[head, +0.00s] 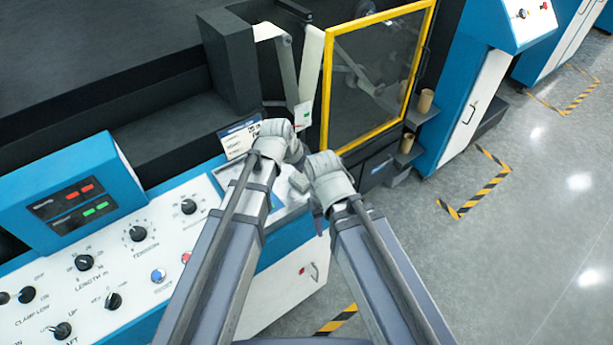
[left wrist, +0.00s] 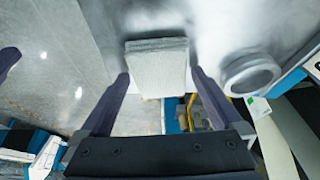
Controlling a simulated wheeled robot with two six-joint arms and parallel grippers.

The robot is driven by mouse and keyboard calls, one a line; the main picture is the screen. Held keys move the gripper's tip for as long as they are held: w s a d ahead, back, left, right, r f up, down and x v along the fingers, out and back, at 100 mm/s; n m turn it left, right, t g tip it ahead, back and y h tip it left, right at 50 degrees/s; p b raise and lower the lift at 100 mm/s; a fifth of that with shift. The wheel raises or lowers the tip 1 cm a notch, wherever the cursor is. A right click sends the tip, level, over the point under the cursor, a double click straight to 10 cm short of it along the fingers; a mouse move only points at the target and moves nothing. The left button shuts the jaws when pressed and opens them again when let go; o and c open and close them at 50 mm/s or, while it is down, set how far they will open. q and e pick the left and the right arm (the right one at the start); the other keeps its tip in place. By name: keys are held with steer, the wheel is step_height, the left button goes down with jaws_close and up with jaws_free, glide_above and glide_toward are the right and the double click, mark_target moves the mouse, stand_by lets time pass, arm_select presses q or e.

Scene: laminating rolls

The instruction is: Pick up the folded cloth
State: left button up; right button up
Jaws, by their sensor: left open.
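The folded cloth (left wrist: 158,66) is a grey, roughly square pad in the left wrist view, lying on a pale surface. My left gripper (left wrist: 160,76) is open, with one finger on each side of the cloth's near part. Small gaps show between the fingers and the cloth, so it is not clamped. In the head view a small grey patch that looks like the cloth (head: 299,182) shows between my two forearms. My left fingers are hidden behind the arm there. My right arm ends close beside the left one, and its fingers are hidden.
A control panel (head: 130,265) with knobs and buttons lies at the left. A yellow-framed guard door (head: 375,70) stands behind my arms, beside white web strips (head: 310,62). A round, pale ring-shaped thing (left wrist: 250,74) is right of the cloth. Open grey floor (head: 520,230) lies at the right.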

mark_target(305, 175)
arm_select(q)
steer(key=shift+f, duration=0.1)
steer(key=c, duration=1.2)
steer(key=shift+o, duration=0.2)
step_height(305, 175, up, 11)
steer(key=p, duration=1)
steer(key=shift+f, duration=0.2)
